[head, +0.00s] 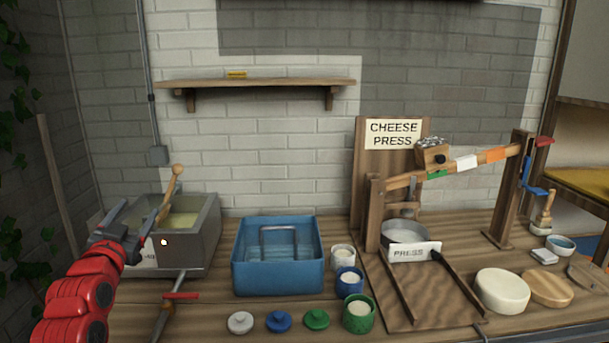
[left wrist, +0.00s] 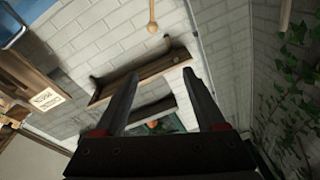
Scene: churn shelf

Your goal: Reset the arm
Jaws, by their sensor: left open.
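My left gripper (head: 136,213) is at the left in the head view, in front of the grey vat (head: 205,235). It is open, and its two fingers (left wrist: 160,78) stand apart with nothing between them in the left wrist view. The red forearm below it is mine. My right gripper is not in view. The cheese press (head: 390,145) stands at the right, far from my left gripper. Its wooden lever arm (head: 452,168) has green, white and orange bands and slopes up to the right, with a weight box (head: 433,156) on it.
A wooden paddle (head: 171,190) leans in the vat. A blue tub (head: 275,270), several small pots and lids, a cheese wheel (head: 502,290) and a brush (head: 543,215) occupy the bench. A wall shelf (head: 258,84) hangs above. Space above the tub is clear.

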